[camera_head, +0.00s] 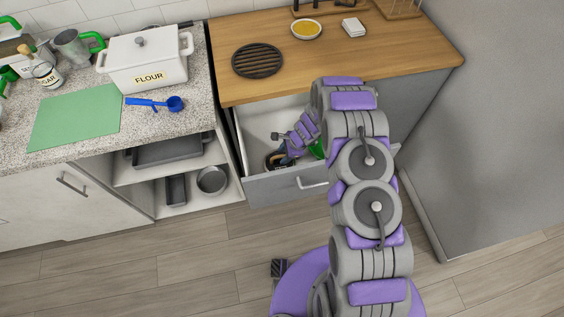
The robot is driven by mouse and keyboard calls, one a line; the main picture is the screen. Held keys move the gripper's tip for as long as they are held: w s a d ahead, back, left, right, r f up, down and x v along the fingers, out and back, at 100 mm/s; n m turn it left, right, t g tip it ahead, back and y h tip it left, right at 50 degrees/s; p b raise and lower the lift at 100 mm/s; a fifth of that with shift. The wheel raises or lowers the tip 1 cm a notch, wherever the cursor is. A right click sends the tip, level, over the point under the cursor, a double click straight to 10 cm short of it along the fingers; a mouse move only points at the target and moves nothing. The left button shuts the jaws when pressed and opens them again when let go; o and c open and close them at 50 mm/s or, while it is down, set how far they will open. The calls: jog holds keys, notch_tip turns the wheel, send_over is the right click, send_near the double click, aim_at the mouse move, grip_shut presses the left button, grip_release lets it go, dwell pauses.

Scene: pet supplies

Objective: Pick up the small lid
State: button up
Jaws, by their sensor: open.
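My gripper (283,145) reaches down into the open drawer (256,124), its jaws open near the left side of the drawer. A dark, round-edged item (271,163) lies on the drawer floor just below the fingers. It may be the small lid, but it is too small and too covered by my gripper to tell. I cannot tell whether the fingers touch it. A green item (318,150) shows in the drawer to the right of my gripper, partly hidden by my arm.
The drawer front (285,184) and the wooden counter (225,86) above bound the space around my gripper. A dark round trivet (257,61) lies on that counter. The left counter holds a white flour canister (146,62), a green mat (75,117) and a blue scoop (174,103).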

jog(key=shift+a+f, duration=0.1)
jog(key=shift+a, duration=0.7)
jog(key=shift+c, duration=1.4)
jog(key=shift+a, duration=0.3)
jog(key=c, duration=0.3)
jog(key=shift+d, duration=0.55)
grip_shut()
jog(key=shift+d, duration=0.45)
jog(key=shift+a, duration=0.85)
jog(key=shift+d, duration=0.1)
